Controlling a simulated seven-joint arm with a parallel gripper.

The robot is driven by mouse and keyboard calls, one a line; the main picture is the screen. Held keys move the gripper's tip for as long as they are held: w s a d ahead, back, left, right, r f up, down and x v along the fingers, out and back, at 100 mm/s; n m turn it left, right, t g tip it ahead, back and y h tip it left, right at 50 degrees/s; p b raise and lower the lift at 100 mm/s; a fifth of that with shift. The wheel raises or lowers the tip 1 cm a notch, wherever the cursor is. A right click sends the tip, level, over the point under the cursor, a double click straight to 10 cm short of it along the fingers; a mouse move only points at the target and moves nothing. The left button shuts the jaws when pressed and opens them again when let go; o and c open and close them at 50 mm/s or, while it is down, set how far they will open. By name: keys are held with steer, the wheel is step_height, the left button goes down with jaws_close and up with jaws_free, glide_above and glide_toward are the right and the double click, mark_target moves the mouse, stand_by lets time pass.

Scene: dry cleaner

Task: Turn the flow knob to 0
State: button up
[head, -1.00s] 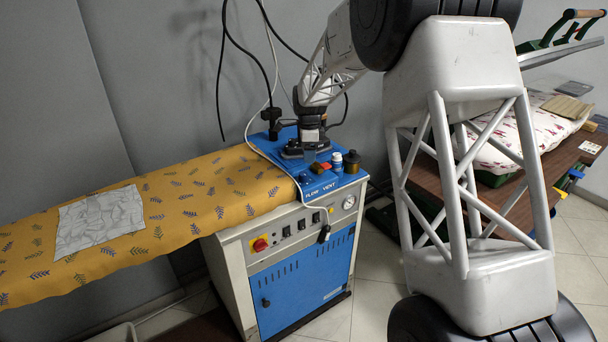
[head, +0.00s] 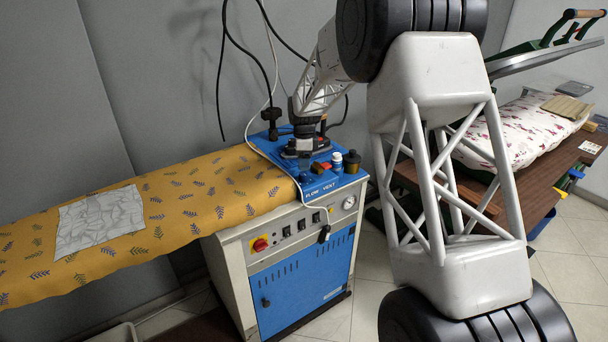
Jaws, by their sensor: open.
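The blue panel (head: 345,181) on top of the pressing unit carries the lettering "FLOW VENT" on its front slope. A small dark blue knob (head: 304,178) sits above the word FLOW; its pointer and setting are too small to read. My gripper (head: 303,164) points down over the panel, just behind and above this knob. Its jaws are open, with nothing visible between them. The fingertips are small and dark here, so I cannot tell whether they touch the knob.
A red-brown part (head: 319,168), a white-and-blue bottle (head: 337,161) and a dark bottle (head: 352,162) stand close on the right. A white cable (head: 297,190) runs along the panel's left edge. The yellow ironing board (head: 190,205) holds a grey cloth (head: 101,222).

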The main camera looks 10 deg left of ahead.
mark_target(304, 173)
steer(key=shift+s+f, duration=0.1)
steer(key=shift+f, duration=2.75)
steer(key=shift+c, duration=0.2)
steer(key=c, duration=0.9)
